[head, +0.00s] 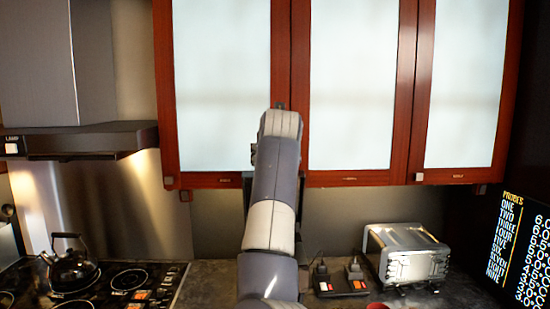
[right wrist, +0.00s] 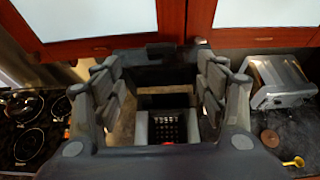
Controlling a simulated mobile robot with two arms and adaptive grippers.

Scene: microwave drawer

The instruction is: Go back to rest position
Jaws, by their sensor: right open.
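My arm (head: 272,205) rises through the middle of the head view in front of the wall cabinets. Its gripper is hidden behind its links there. In the right wrist view my right gripper (right wrist: 160,92) is open, with its two fingers spread wide left and right. Nothing is held between the fingers. A dark boxy shape with a dotted black panel (right wrist: 168,128) shows between them; I cannot tell what it is or how far away. My left gripper is in neither view.
Red-framed cabinets (head: 350,90) hang close around the arm. A range hood (head: 85,140) is left, above a stovetop with a black kettle (head: 70,268). A silver toaster (head: 408,255) stands on the counter (head: 210,280) at right, near a dark screen (head: 520,245).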

